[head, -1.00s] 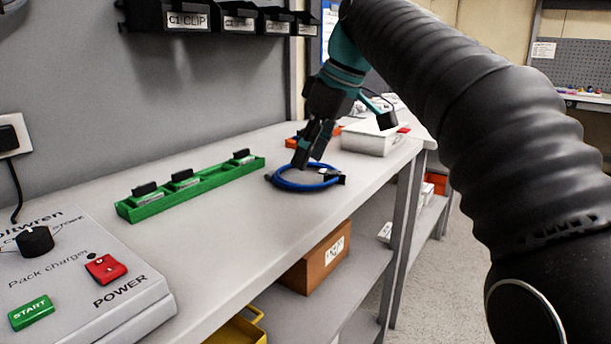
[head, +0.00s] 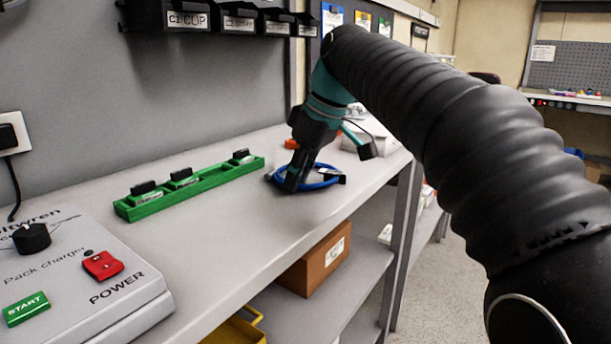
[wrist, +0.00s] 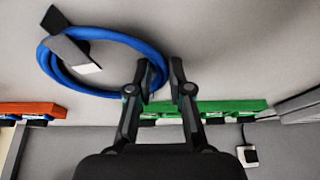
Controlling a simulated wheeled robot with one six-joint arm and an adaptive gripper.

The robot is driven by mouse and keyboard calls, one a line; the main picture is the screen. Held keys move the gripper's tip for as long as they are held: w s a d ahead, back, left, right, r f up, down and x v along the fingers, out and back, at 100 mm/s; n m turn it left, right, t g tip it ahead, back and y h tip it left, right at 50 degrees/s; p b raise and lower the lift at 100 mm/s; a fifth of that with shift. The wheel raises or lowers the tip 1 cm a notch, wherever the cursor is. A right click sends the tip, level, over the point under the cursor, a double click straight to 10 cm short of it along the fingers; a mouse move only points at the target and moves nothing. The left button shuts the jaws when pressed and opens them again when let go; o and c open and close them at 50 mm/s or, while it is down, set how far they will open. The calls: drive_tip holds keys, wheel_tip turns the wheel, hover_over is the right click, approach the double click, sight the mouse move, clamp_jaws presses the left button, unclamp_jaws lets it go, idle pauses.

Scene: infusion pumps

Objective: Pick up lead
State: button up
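The lead is a coiled blue cable (head: 322,184) with a dark plug or connector, lying on the grey bench top. It also shows in the wrist view as a blue loop (wrist: 103,38) with a dark connector and a pale tag at its left. My gripper (head: 291,187) is down at the left side of the coil. In the wrist view my gripper (wrist: 159,76) has its two fingers apart. I cannot tell whether the finger touches the cable.
A green rack (head: 190,188) with several dark-topped packs lies left of the coil. The Pack charger (head: 75,265) stands at the front left. A white box (head: 372,138) and an orange item (head: 291,144) are behind. Labelled bins (head: 238,20) hang above. Bare bench lies between.

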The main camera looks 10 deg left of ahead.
drive_tip(key=shift+r, duration=0.1)
clamp_jaws()
drive_tip(key=shift+r, duration=0.6)
wheel_tip(320, 180, up, 3)
drive_tip(key=shift+f+p, duration=0.2)
drive_tip(key=shift+p, duration=0.35)
drive_tip(key=w+d+r, duration=0.1)
drive_tip(key=d+r, duration=0.6)
drive_tip(key=d, duration=0.4)
drive_tip(key=shift+w+d, duration=0.2)
drive_tip(key=shift+d, duration=0.1)
